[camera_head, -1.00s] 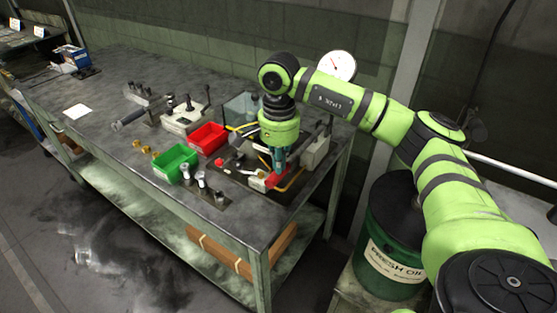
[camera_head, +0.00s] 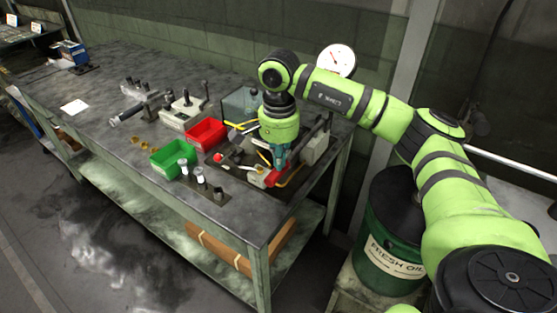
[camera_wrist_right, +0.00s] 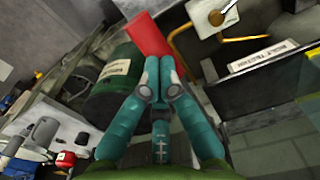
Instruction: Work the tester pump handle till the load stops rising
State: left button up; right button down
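The tester stands at the right end of the bench, partly hidden behind my right arm. Its round white dial gauge (camera_head: 337,60) shows above my forearm; the reading is too small to tell. The red pump handle (camera_head: 272,178) lies low at the bench's front right. My right gripper (camera_head: 279,163) points down at it. In the right wrist view the teal fingertips (camera_wrist_right: 160,66) are together, and the red handle (camera_wrist_right: 149,36) runs from just beyond them, touching or nearly so. I see no red between the fingers. My left gripper is not in view.
A green bin (camera_head: 173,159) and a red bin (camera_head: 205,134) sit left of the gripper, with upright metal pieces (camera_head: 199,175) in front. A clear box (camera_head: 240,104) stands behind. A green oil drum (camera_head: 388,240) is beside the bench. The bench's left part is mostly clear.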

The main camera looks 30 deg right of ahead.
notch_tip(320, 180, up, 10)
jog(key=p, duration=0.6)
jog(key=shift+f, duration=0.2)
jog(key=shift+f, duration=0.1)
dwell(0.7)
